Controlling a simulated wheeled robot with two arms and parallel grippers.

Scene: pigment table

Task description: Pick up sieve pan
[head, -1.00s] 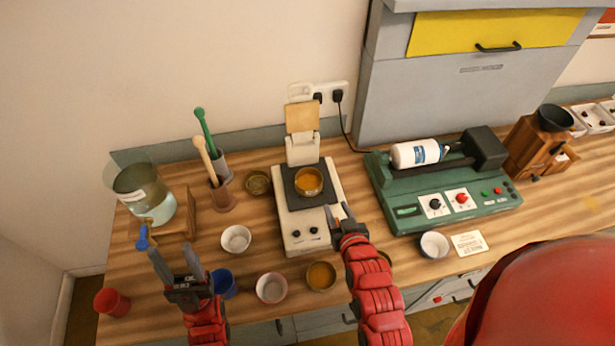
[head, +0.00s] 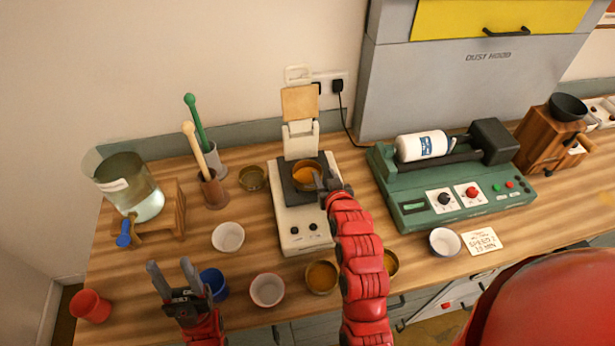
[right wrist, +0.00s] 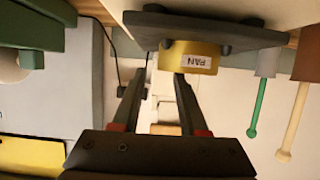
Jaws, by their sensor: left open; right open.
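The sieve pan (head: 301,169), a brass-coloured round pan with orange powder, sits on the black plate of the white balance (head: 290,222). The right wrist view shows its side (right wrist: 188,57) with a "PAN" label, upside down. My right gripper (head: 321,179) is at the pan's right side and partly hides it. In the right wrist view its open fingers (right wrist: 160,73) reach toward the pan, one tip overlapping it in the picture; whether it touches is unclear. My left gripper (head: 170,264) is open and empty over the front left of the table.
The balance's lid (head: 300,103) stands raised behind the pan. White bowls (head: 228,237), a blue cup (head: 214,283) and a bowl of orange powder (head: 322,277) stand in front. A green machine (head: 425,212) is to the right. Pestles (head: 197,124) and a glass vessel (head: 148,204) are to the left.

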